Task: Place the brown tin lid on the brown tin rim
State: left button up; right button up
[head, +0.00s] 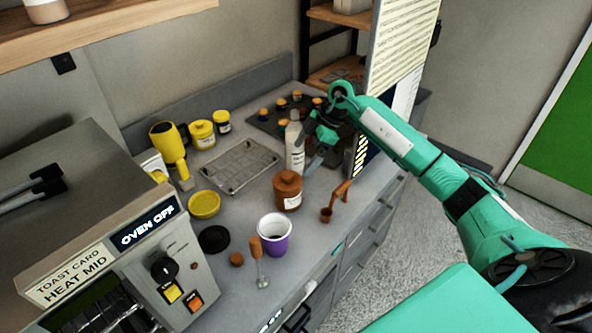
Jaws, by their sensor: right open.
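The brown tin (288,195) with a white label stands upright on the grey counter. A brown lid with a raised knob (288,178) appears to rest on its top; from here I cannot tell whether it sits level on the rim, and the rim itself is hidden. My right gripper (312,146) is open, behind and slightly right of the tin and close beside a white bottle (294,150). I see nothing held in it. My left gripper is out of view.
A wire rack (240,165) and yellow bowl (203,204) are left.

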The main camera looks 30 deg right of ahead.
jog(key=shift+b+v, duration=0.35)
jog(key=shift+v, duration=1.6)
jog(key=shift+a, duration=0.1)
